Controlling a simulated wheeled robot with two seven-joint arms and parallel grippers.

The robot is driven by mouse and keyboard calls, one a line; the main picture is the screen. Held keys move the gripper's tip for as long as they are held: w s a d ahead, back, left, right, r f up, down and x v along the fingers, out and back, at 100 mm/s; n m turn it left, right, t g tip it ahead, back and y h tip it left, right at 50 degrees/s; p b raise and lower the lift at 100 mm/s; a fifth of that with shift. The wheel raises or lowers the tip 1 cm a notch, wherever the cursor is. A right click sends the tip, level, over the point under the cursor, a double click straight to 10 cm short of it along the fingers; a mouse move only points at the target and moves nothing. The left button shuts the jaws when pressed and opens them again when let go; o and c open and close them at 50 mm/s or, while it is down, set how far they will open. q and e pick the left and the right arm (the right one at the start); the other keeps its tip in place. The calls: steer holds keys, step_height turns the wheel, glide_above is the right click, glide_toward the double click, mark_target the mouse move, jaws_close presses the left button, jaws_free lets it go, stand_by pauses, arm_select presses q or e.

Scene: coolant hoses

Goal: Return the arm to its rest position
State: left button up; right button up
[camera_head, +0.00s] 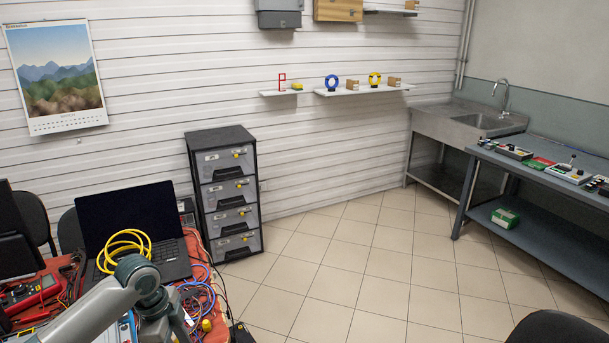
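My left arm (115,296) reaches in from the bottom left over a cluttered red-topped table (214,327). Its bent joint is in front of the laptop, and the arm goes down out of the bottom edge. Its gripper is not in view. My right arm and gripper are not in view. A yellow coiled hose (124,235) shows just above my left arm's joint, in front of the laptop (133,217). The arm hides part of the hose and laptop, so I cannot tell whether it touches them.
Red and blue cables and a red multimeter (35,294) crowd the table. A drawer cabinet (227,190) stands behind. A sink (480,120) and workbench (540,172) stand right. The tiled floor (345,260) is mostly clear.

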arm_select(q)
steer(key=s+d+f+n+t+h, duration=0.1)
steer(key=s+d+f+n, duration=0.2)
steer(key=s+d+f, duration=0.4)
steer(key=s+d+f+n+t, duration=0.1)
steer(key=s+d+f+n, duration=0.3)
steer(key=s, duration=0.4)
steer(key=s+a+n+t+y, duration=0.1)
steer(key=s+a+n, duration=0.25)
steer(key=s, duration=0.45)
steer(key=s+a+n+y, duration=0.2)
steer(key=s+n, duration=0.3)
steer(key=s, duration=0.4)
step_height(320, 180, down, 30)
steer(key=s+g, duration=0.1)
steer(key=s, duration=0.1)
steer(key=s+a+f+g, duration=0.1)
steer(key=s+a+f, duration=0.2)
steer(key=s+f, duration=1.3)
steer(key=shift+s+m, duration=0.45)
steer(key=shift+s, duration=0.1)
steer(key=shift+f, duration=0.1)
